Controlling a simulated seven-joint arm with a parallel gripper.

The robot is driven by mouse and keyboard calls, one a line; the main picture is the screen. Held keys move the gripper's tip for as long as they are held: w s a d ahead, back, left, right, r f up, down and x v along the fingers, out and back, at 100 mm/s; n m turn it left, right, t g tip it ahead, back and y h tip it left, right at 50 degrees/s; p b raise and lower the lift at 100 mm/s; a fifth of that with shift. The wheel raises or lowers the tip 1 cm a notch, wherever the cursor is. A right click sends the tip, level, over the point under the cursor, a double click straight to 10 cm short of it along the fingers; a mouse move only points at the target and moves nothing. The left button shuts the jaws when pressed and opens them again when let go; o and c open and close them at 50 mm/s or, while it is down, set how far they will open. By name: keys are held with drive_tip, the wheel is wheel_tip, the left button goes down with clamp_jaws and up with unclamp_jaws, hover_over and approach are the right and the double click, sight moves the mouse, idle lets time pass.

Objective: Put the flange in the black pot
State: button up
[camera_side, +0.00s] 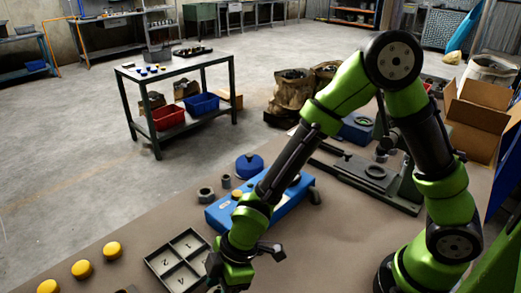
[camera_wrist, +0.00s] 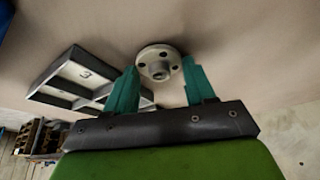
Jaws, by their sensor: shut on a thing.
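The flange (camera_wrist: 158,62) is a pale grey round disc with a raised hub and holes, seen in the wrist view. My gripper (camera_wrist: 161,68) has its teal fingers on either side of the flange and is shut on it. Whether the flange touches the surface behind it is unclear. In the side view my gripper is at the bottom edge, right of the compartment tray, with its fingertips and the flange hidden. I cannot clearly identify the black pot in either view. A dark object (camera_side: 127,290) is cut off at the bottom edge of the side view.
A numbered compartment tray (camera_side: 178,260) lies beside my gripper; it also shows in the wrist view (camera_wrist: 62,85). Several yellow-topped pieces (camera_side: 82,269) stand to its left. A blue machine (camera_side: 225,213), nuts (camera_side: 205,194) and a blue round part (camera_side: 249,165) lie beyond.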

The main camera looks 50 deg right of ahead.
sight(220, 291)
wheel_tip(220, 291, up, 8)
drive_tip(key=shift+f, duration=0.1)
drive_tip(key=w+d+r+m, duration=0.1)
drive_tip(key=w+d+m, duration=0.1)
drive_tip(key=d, duration=0.4)
drive_tip(key=w+d+r+m+t+h, duration=0.1)
drive_tip(key=w+d+m, duration=0.2)
drive_tip(key=w+d, duration=0.2)
drive_tip(key=w+d+r+m+t, duration=0.1)
drive_tip(key=w+d+m, duration=0.1)
drive_tip(key=d, duration=0.4)
drive_tip(key=shift+w+d+m+h, duration=0.4)
drive_tip(key=shift+w, duration=0.35)
drive_tip(key=w+d+r+m+h, duration=0.1)
drive_tip(key=d+m+h, duration=0.1)
drive_tip(key=d+m, duration=0.5)
drive_tip(key=d+r+m+h, duration=0.2)
drive_tip(key=d+m, duration=0.1)
drive_tip(key=d, duration=0.8)
drive_tip(key=shift+t, duration=0.3)
drive_tip(key=shift+w+a+f, duration=0.1)
drive_tip(key=shift+a+f, duration=0.05)
drive_tip(key=shift+f, duration=2)
drive_tip(key=shift+a+f, duration=0.15)
drive_tip(key=shift+f, duration=1.95)
drive_tip(key=shift+f, duration=0.1)
